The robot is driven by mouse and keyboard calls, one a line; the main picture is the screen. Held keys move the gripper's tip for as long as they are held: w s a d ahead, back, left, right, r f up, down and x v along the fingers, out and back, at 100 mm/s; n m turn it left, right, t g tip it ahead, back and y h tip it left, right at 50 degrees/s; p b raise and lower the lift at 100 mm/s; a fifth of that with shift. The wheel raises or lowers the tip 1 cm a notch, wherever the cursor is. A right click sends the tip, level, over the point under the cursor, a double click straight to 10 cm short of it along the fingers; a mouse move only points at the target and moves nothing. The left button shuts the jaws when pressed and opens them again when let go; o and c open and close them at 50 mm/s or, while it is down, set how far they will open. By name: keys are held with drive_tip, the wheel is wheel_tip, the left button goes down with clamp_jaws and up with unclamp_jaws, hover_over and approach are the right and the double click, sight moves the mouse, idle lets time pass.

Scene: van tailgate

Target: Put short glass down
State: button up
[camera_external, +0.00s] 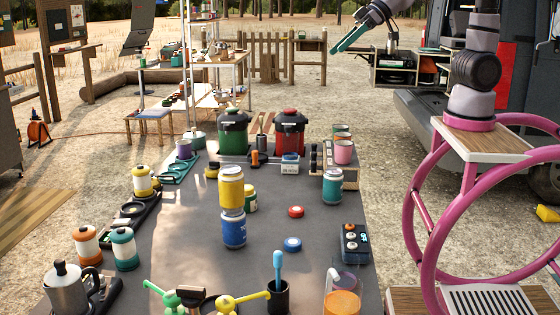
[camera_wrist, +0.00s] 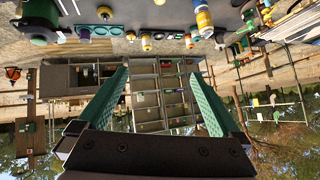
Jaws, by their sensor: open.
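My gripper (camera_external: 352,38) is raised in the air at the upper right, well above and apart from the table. In the wrist view its two teal fingers (camera_wrist: 160,90) are spread wide with nothing between them. A clear glass-like container with orange contents (camera_external: 342,302) stands at the near edge of the dark table (camera_external: 190,255), cut off by the picture's bottom. I cannot tell whether it is the short glass; no other clear glass stands out.
The van (camera_external: 435,115) is at right.

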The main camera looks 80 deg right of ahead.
drive_tip(key=s+d+r+m+g, duration=0.1)
drive_tip(key=s+d+r+m, duration=0.1)
drive_tip(key=s+d, duration=0.5)
drive_tip(key=s+d+r+m+h, duration=0.1)
drive_tip(key=s+d+r+m, duration=0.2)
drive_tip(key=s+d, duration=0.5)
drive_tip(key=s+r, duration=0.1)
drive_tip(key=s, duration=0.5)
drive_tip(key=shift+r+m+g+h, duration=0.2)
drive_tip(key=shift+m+g+h, duration=0.1)
drive_tip(key=shift+g, duration=0.1)
